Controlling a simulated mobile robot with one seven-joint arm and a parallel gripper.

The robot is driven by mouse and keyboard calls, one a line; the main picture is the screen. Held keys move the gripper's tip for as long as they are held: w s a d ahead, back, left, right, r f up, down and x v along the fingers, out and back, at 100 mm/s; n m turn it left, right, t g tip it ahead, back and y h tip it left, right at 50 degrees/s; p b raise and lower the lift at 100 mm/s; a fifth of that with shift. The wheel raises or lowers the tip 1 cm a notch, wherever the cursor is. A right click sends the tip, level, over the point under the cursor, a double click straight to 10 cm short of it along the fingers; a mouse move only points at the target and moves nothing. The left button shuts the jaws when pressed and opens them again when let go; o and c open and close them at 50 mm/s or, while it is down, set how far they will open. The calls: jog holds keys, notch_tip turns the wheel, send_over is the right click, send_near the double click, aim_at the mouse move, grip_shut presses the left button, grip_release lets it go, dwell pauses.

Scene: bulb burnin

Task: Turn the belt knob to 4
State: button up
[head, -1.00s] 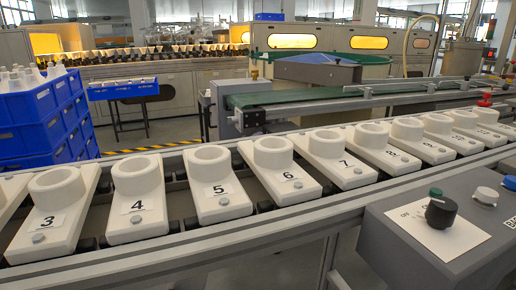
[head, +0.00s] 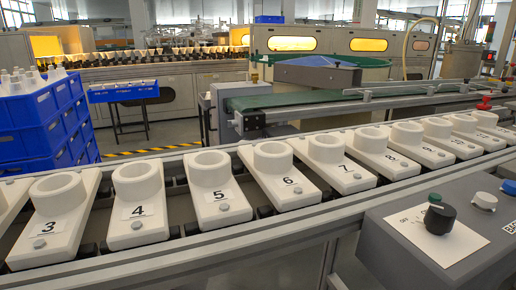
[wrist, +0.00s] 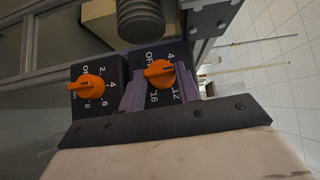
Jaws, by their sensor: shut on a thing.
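In the wrist view two orange knobs sit on dark boxes with white dial marks. The right knob (wrist: 160,73) has OFF, 4, 12 and 16 around it. My gripper (wrist: 160,88) is shut on this right knob, with one purple finger on each side. The knob's ridge lies roughly across the picture; I cannot tell which mark it points to. The left knob (wrist: 88,88) has OFF, 2, 4, 6 and 8 and stands free of the fingers. No label names either knob as the belt knob. My gripper and these orange knobs do not show in the head view.
A dark ribbed cylinder (wrist: 140,18) is close above the knobs. In the head view, numbered white cup holders (head: 139,205) line the conveyor. A grey control box (head: 385,250) with a black knob (head: 440,218) is at right. Blue crates (head: 30,118) stand at left.

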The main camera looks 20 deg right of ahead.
jog(key=n+g+y+p, duration=0.1)
jog(key=p, duration=0.3)
jog(key=n+g+y+p, duration=0.1)
jog(key=n+g+p, duration=0.1)
jog(key=p, duration=0.2)
jog(key=shift+w+r, duration=0.1)
jog(key=shift+r, duration=0.3)
jog(key=shift+g, duration=0.3)
jog(key=o, duration=1)
jog(key=shift+f, duration=0.15)
